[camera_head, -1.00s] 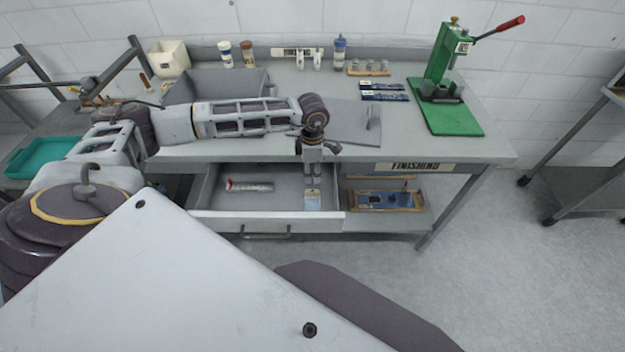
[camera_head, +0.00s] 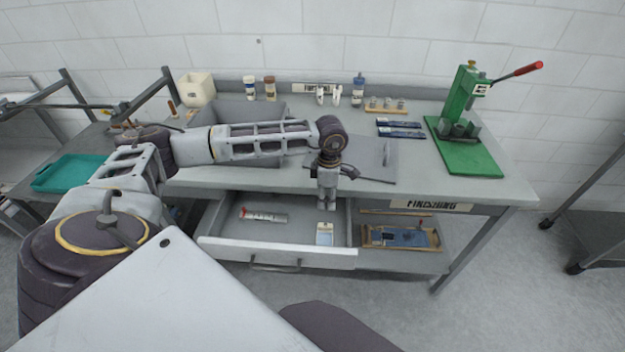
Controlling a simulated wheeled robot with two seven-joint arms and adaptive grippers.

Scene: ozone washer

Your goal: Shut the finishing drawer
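The finishing drawer (camera_head: 277,251) is pulled open below the bench top, with its handle (camera_head: 275,266) on the front panel. Inside lie a white tube with a red end (camera_head: 263,216) and a small pale-blue and white item (camera_head: 324,234). My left gripper (camera_head: 327,205) points down over the drawer's right part, above the pale item. Its fingers look close together, but they are too small to tell whether they are open or shut. Nothing is seen held in it. My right gripper is out of view.
The bench top (camera_head: 300,182) carries a grey bin (camera_head: 262,112), a mat (camera_head: 375,160), bottles and a green press (camera_head: 465,120). A "FINISHING" label (camera_head: 430,206) is on the bench edge. A tray (camera_head: 400,238) sits on the shelf right of the drawer.

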